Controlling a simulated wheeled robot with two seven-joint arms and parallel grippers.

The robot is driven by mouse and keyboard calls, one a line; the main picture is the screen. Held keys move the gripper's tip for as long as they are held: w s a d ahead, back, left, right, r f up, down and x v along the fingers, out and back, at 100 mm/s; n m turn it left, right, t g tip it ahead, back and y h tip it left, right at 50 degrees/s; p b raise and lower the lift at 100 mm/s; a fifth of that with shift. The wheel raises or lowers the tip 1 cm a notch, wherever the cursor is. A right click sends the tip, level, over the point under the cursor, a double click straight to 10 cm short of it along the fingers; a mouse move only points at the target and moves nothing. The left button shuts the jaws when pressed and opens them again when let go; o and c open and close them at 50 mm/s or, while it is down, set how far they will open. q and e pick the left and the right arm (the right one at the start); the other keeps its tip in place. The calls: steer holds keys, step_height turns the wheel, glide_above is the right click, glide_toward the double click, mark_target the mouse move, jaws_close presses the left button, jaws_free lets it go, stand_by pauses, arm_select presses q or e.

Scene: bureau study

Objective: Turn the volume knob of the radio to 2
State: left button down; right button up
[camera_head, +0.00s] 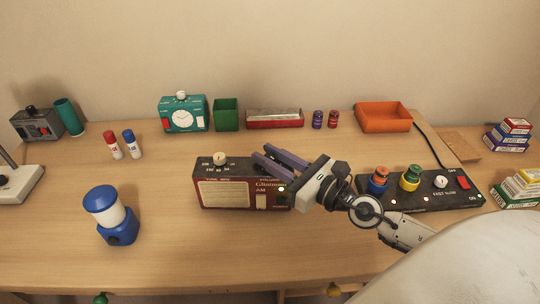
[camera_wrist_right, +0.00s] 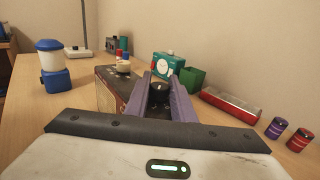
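The radio (camera_head: 228,194) is dark red with a cream speaker front and stands near the middle of the desk. A cream knob (camera_head: 220,158) with small markings sits on its top left. In the right wrist view, a black knob (camera_wrist_right: 159,92) with a pale mark sits on the radio's top between the two purple fingers of my right gripper (camera_wrist_right: 161,84). The fingers are spread on either side of it; firm contact is not visible. In the head view my right gripper (camera_head: 278,162) covers that knob and its scale, so its setting cannot be read. My left gripper is out of view.
A black panel (camera_head: 404,202) with knobs and a red switch lies right of the radio, beneath my right arm. A blue lantern (camera_head: 118,231) stands front left. A teal clock (camera_head: 182,118), green cup (camera_head: 226,115) and orange tray (camera_head: 383,119) stand behind.

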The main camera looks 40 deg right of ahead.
jaws_close()
steer(key=shift+r+m+h+p, duration=0.3)
steer(key=shift+h+p, duration=0.2)
steer(key=shift+p, duration=0.5)
steer(key=shift+a+m+h+p, duration=0.1)
steer(key=shift+m+h+p, duration=0.3)
steer(key=shift+p, duration=0.6)
steer(key=m+h+p, duration=0.1)
steer(key=h+p, duration=0.1)
steer(key=h, duration=0.1)
steer(key=shift+m+t+p, duration=0.3)
steer(key=shift+m+p, duration=0.1)
steer(key=shift+f+m+h, duration=0.2)
steer(key=shift+m+h, duration=0.6)
steer(key=shift+h, duration=0.4)
steer(key=shift+m+g+h+p, duration=0.2)
steer(key=shift+m+g+h, duration=0.2)
steer(key=shift+m+h, duration=0.55)
steer(key=shift+m+g+h+p, duration=0.15)
steer(key=shift+m+g+h, duration=0.3)
steer(key=shift+h, duration=0.9)
steer(key=o, duration=0.7)
jaws_free()
